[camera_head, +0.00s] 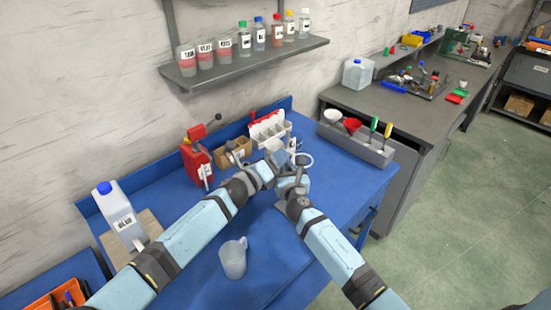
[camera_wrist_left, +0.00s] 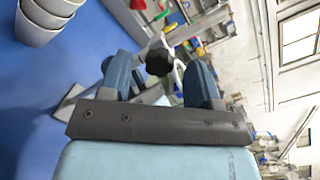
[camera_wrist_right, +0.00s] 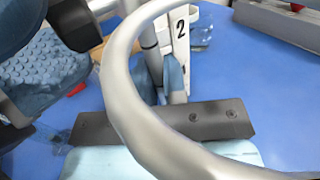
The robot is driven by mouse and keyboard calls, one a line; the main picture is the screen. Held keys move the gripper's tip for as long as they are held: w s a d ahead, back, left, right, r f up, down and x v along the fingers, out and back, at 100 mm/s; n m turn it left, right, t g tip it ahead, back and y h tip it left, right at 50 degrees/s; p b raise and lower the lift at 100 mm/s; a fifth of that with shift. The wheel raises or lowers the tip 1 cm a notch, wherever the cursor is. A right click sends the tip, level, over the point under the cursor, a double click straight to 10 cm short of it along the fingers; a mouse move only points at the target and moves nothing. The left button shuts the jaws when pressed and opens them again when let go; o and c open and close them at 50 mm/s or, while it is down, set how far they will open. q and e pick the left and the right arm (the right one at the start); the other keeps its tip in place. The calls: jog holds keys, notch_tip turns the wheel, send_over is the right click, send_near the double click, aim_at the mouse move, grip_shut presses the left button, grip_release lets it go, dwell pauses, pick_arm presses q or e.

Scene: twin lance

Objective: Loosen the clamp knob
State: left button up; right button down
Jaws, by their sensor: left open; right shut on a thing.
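The black clamp knob (camera_wrist_left: 158,60) lies between the spread fingers of my left gripper (camera_wrist_left: 160,82) in the left wrist view. The fingers are open and a gap shows on both sides of the knob. A grey metal ring (camera_head: 304,159) stands out beside both grippers; it arcs large and close across the right wrist view (camera_wrist_right: 125,85). My right gripper (camera_wrist_right: 163,80) is shut on a grey upright stand rod (camera_wrist_right: 149,42), partly hidden by the ring. In the head view my left gripper (camera_head: 274,158) and right gripper (camera_head: 299,178) are close together and hide the knob.
A clear jug (camera_head: 233,259) stands in front of my arms on the blue bench. A red press (camera_head: 196,162), a cardboard box (camera_head: 234,152) and a white numbered rack (camera_head: 268,131) are behind. A grey caddy (camera_head: 356,148) with tools is right. A bottle shelf (camera_head: 245,67) hangs above.

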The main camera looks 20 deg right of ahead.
pick_arm(q)
jog(key=shift+w+d, duration=0.15)
jog(key=shift+d, duration=0.15)
jog(key=shift+c, duration=0.2)
jog(key=c, duration=0.9)
jog(key=shift+n, duration=0.3)
jog(key=shift+w+n+g, duration=0.1)
jog(key=shift+n+g, duration=0.6)
jog(key=shift+n, duration=3.05)
jog(key=shift+n+g, duration=0.7)
jog(key=shift+n, duration=3.1)
jog(key=shift+w+n+g, duration=0.1)
jog(key=shift+n+g, duration=0.6)
jog(key=shift+n, duration=3.05)
